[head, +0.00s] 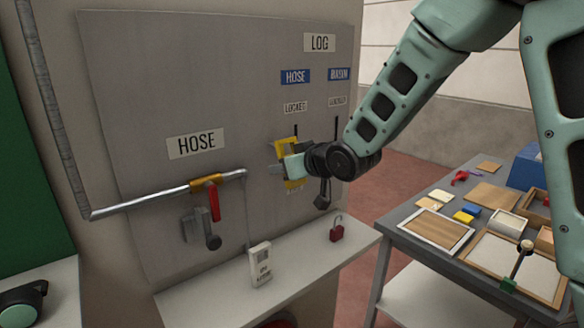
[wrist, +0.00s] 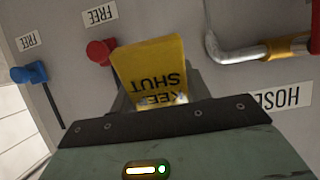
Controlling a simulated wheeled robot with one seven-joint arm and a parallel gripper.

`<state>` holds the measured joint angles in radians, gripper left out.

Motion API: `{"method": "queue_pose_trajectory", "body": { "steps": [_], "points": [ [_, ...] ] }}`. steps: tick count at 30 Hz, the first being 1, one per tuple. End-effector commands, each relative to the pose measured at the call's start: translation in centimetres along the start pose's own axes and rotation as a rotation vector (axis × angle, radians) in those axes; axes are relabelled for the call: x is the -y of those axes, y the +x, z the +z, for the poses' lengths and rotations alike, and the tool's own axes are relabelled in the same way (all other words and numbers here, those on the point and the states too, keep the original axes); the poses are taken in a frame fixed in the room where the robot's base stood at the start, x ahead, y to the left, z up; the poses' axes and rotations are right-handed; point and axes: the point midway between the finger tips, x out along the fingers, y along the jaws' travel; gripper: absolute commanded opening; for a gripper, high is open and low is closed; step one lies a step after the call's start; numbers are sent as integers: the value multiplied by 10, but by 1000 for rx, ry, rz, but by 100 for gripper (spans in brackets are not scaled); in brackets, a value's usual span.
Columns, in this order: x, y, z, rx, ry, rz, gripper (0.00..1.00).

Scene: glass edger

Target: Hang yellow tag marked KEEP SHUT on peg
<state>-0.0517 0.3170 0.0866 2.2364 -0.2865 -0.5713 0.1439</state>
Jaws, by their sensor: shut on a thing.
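The yellow tag (head: 287,148) is in my gripper (head: 283,168), close in front of the grey wall panel. In the wrist view the tag (wrist: 152,68) reads KEEP SHUT upside down, and its lower part in the picture is hidden by the gripper body. The gripper is shut on it. I cannot make out the peg for sure in either view; the tag and gripper cover part of the panel. I cannot tell whether the tag touches the panel.
A pipe with a red-handled valve (head: 214,204) runs along the panel (head: 130,80). The shelf below holds a white device (head: 260,262) and red padlock (head: 337,230). The wrist view shows red (wrist: 98,52) and blue (wrist: 36,72) knobs. A cluttered table stands right.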

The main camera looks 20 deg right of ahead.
Motion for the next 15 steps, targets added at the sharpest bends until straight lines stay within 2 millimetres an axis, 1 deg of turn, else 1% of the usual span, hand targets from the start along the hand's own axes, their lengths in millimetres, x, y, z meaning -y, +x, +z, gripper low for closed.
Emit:
{"method": "queue_pose_trajectory", "body": {
  "steps": [15],
  "points": [
    [0, 28, -10, 0, 1, 0, 24]
  ]
}}
